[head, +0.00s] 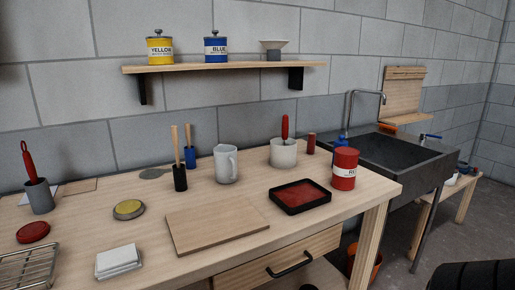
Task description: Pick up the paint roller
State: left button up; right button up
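I cannot clearly make out a paint roller. A red handle (285,127) stands up out of a white pot (284,154) at the back of the bench, and its lower end is hidden. Another red-handled tool (28,162) stands in a grey cup (40,197) at the far left, its lower end hidden too. A black tray with red paint (300,195) lies near the bench's front right. Neither of my grippers is in view.
A red can (344,169), dark red cylinder (311,143), white mug (226,164) and black brush cup (180,177) stand on the bench. A wooden board (217,228) lies in front. A dark sink (395,150) is at right. Yellow (160,48) and blue (215,47) cans stand on the shelf.

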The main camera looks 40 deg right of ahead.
aim_at(285, 124)
jog(key=z, duration=1.65)
